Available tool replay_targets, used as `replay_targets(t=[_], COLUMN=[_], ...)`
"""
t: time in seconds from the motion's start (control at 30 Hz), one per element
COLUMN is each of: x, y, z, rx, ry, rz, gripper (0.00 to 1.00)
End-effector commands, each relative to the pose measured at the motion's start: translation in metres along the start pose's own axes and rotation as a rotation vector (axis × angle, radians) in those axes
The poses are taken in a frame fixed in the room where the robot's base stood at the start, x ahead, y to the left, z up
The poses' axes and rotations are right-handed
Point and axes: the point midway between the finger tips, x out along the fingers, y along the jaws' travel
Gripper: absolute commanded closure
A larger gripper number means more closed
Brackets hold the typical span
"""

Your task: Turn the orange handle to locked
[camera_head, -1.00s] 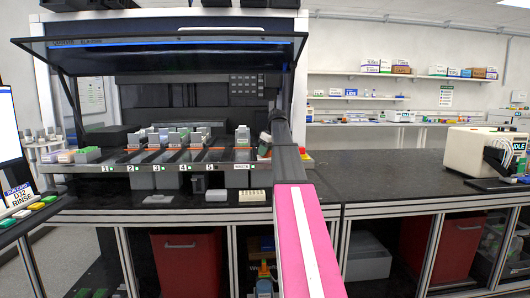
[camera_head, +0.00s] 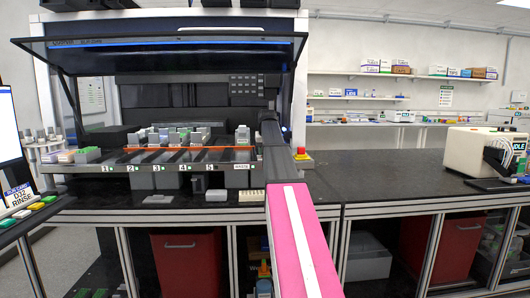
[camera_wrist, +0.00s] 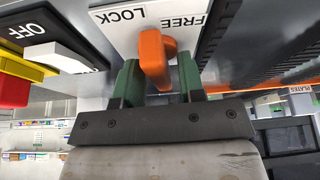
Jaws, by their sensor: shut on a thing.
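The orange handle (camera_wrist: 153,60) shows in the wrist view on a white plate (camera_wrist: 133,38). The plate reads LOCK on the left and FREE on the right, with the letters upside down. My gripper (camera_wrist: 157,76) has its two green fingers on either side of the handle's lower end, shut on it. The handle's upper part bends to the right in the picture, and its pivot is not clear. In the head view the end of my arm reaches the right side of the analyser (camera_head: 193,94); the handle and fingers cannot be made out there.
A black OFF label (camera_wrist: 22,30) and red and yellow parts (camera_wrist: 14,88) lie left of the handle in the wrist view. Racks (camera_head: 170,137) stand on the analyser deck. A red and yellow button (camera_head: 302,154) stands right of my arm. The bench at right (camera_head: 385,172) is largely clear.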

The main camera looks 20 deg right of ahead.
Motion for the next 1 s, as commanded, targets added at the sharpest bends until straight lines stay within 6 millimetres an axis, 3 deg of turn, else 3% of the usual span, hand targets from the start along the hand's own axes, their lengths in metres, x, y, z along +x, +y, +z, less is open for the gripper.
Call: replay_targets(t=[0.77,0.8,1.0], x=[0.0004,0.0004,0.0003], y=[0.0004,0.0004,0.0002], z=[0.0007,0.0007,0.0005], rx=[0.090,0.089,0.089], ry=[-0.002,-0.002,-0.001], rz=[0.037,0.037,0.036], gripper=[0.88,0.57,0.57])
